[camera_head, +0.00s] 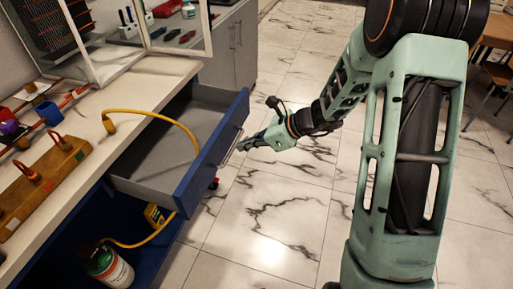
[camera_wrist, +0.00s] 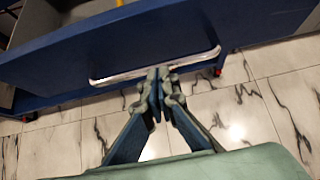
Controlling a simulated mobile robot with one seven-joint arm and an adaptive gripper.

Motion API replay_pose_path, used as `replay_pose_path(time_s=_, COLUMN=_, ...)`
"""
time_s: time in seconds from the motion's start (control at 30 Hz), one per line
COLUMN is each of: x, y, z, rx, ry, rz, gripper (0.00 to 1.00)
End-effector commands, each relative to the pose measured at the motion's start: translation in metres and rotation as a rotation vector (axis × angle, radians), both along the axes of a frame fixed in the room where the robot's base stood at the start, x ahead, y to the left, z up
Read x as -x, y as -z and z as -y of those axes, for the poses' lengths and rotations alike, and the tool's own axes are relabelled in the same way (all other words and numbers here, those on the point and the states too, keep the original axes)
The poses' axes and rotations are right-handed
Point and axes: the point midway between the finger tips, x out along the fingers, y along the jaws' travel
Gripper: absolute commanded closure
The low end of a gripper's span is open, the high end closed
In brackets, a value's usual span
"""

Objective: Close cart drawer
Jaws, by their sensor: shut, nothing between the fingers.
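The cart drawer (camera_head: 216,142) is blue-fronted with a grey inside and stands pulled out from the cart, open and seemingly empty. A pale bar handle (camera_head: 231,147) runs along its front. My gripper (camera_head: 242,146) is at the drawer front, beside the handle, with its fingers shut and nothing between them. In the wrist view the drawer front (camera_wrist: 120,45) spans the top, and my gripper (camera_wrist: 158,75) has its fingertips by the middle of the handle (camera_wrist: 110,78). I cannot tell whether they touch it.
A yellow hose (camera_head: 160,114) arches from the cart's white top (camera_head: 70,125) over the open drawer and down to a gas cylinder (camera_head: 107,267) on the lower shelf. A wooden block with red loops (camera_head: 43,185) sits on the top.

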Motion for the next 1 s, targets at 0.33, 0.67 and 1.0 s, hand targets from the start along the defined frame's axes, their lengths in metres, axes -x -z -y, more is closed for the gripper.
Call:
replay_pose_path(time_s=0.33, x=-0.038, y=0.0, z=-0.111, rx=-0.002, ry=-0.006, rz=0.0, gripper=1.0)
replay_pose_path(time_s=0.67, x=-0.069, y=-0.001, z=-0.195, rx=0.0, ry=-0.003, rz=-0.001, gripper=1.0)
replay_pose_path(time_s=1.0, x=-0.084, y=0.0, z=-0.232, rx=0.001, ry=-0.001, rz=0.0, gripper=1.0)
